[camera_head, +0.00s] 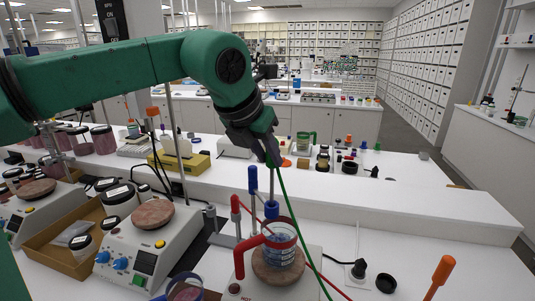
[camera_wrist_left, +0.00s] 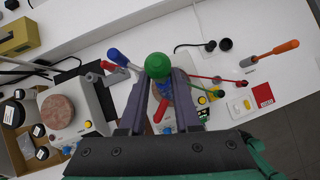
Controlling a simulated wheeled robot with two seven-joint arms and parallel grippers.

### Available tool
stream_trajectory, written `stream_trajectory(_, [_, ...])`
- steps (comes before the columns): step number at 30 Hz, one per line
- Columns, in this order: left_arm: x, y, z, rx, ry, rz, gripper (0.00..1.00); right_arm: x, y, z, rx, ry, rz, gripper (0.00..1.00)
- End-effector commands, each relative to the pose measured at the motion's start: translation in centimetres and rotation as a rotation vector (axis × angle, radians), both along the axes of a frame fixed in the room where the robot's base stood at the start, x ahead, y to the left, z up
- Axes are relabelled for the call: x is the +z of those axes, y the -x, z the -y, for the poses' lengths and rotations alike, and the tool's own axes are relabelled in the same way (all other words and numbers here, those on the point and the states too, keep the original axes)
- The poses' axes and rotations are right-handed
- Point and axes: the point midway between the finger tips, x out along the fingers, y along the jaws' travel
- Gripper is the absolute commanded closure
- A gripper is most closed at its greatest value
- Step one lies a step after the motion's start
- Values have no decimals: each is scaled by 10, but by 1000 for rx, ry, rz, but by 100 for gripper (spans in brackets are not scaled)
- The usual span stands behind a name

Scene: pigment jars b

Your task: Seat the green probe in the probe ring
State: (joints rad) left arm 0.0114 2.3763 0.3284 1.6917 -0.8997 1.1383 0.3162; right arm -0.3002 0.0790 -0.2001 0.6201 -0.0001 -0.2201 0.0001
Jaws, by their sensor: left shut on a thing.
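My left gripper (camera_head: 270,152) is shut on the green probe and holds it above and behind the beaker on the front hotplate. In the left wrist view the green probe (camera_wrist_left: 158,66) shows as a round green head at the tips of the left gripper (camera_wrist_left: 160,80); its lower part is hidden. A thin green line (camera_head: 298,225) runs from the gripper down to the front edge. A red ring holder (camera_head: 249,243) reaches over the glass beaker (camera_head: 280,255); I cannot tell for certain that it is the probe ring. My right gripper is not in view.
Blue-handled rods (camera_head: 253,181) and a red-capped post (camera_head: 235,208) stand close around the beaker. A hotplate (camera_head: 140,246) with jars is at left. An orange-handled tool (camera_head: 441,272) and a black cap (camera_head: 386,282) are at right. A raised white shelf (camera_head: 420,210) runs behind.

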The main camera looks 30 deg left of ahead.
Motion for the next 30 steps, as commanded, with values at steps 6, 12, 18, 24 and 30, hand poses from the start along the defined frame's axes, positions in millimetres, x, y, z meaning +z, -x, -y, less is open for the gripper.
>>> stream_trajectory(6, [-7, 0, 0, 0, 0, 1, 100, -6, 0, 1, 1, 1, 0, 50])
stream_trajectory(12, [-12, 0, 0, 0, 0, 1, 100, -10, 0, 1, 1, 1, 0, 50])
stream_trajectory(18, [-17, 0, 0, 0, 0, 1, 100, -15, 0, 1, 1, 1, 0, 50])
stream_trajectory(24, [-22, 0, 0, 0, 0, 1, 100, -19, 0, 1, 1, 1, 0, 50])
stream_trajectory(30, [-27, 0, 0, 0, 0, 1, 100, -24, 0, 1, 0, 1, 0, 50])
